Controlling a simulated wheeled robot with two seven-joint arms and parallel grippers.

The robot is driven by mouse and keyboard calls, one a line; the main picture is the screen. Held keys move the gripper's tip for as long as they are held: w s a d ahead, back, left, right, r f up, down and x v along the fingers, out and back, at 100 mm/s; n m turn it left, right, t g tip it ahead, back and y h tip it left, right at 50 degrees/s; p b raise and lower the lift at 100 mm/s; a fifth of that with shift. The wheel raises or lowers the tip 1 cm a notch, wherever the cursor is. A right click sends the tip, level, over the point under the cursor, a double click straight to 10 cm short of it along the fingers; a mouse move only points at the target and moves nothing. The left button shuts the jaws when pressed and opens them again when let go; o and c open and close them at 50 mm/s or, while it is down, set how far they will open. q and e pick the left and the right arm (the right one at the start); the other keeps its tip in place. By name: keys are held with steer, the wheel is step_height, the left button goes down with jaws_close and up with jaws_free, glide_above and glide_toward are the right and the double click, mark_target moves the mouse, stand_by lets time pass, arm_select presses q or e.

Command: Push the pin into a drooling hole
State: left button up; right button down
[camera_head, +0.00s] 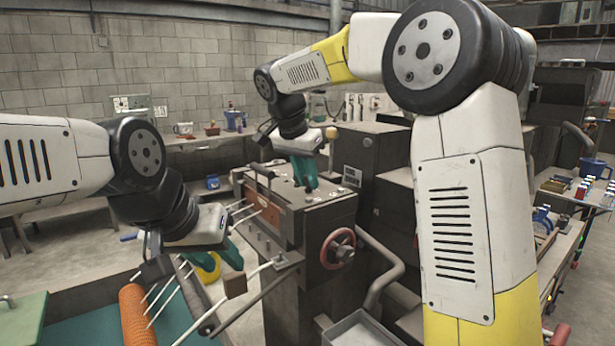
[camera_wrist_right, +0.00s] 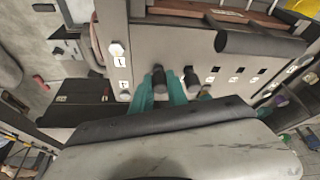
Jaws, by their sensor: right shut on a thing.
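My right gripper (camera_head: 305,183) reaches down to the top of the grey machine (camera_head: 326,222), its green fingers close together. In the right wrist view, the fingers (camera_wrist_right: 160,92) are shut on a dark pin (camera_wrist_right: 158,77) at the machine's pale top plate. A second dark pin (camera_wrist_right: 190,77) stands just beside it. Small dark holes (camera_wrist_right: 237,78) with white labels line the plate. How deep the held pin sits cannot be told. My left gripper (camera_head: 221,262) hangs to the left of the machine, its green fingers apart, with nothing clearly held between them.
An orange mesh tube (camera_head: 137,315) and several thin metal rods lie near the left gripper. A red handwheel (camera_head: 338,248) sticks out from the machine's front. A grey tray (camera_head: 362,333) stands below. A workbench (camera_head: 572,200) with small items is at right.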

steer(key=c, duration=1.2)
jaws_free()
steer(key=v, duration=0.7)
steer(key=s+d+n+y, duration=0.1)
steer(key=s+d+n, duration=0.1)
steer(key=s+d, duration=0.35)
steer(key=s+d+f+n+t+y, duration=0.1)
steer(key=s+d+f+n+y, duration=0.1)
steer(key=s+d+f, duration=0.3)
steer(key=s+d+f+n+t+y, duration=0.1)
steer(key=s+d+f+n, duration=0.2)
steer(key=s, duration=1)
step_height(320, 180, down, 3)
steer(key=shift+s+d+f+n+t+y, duration=0.2)
steer(key=shift+s+d+n+t+y, duration=0.15)
steer(key=shift+d, duration=0.85)
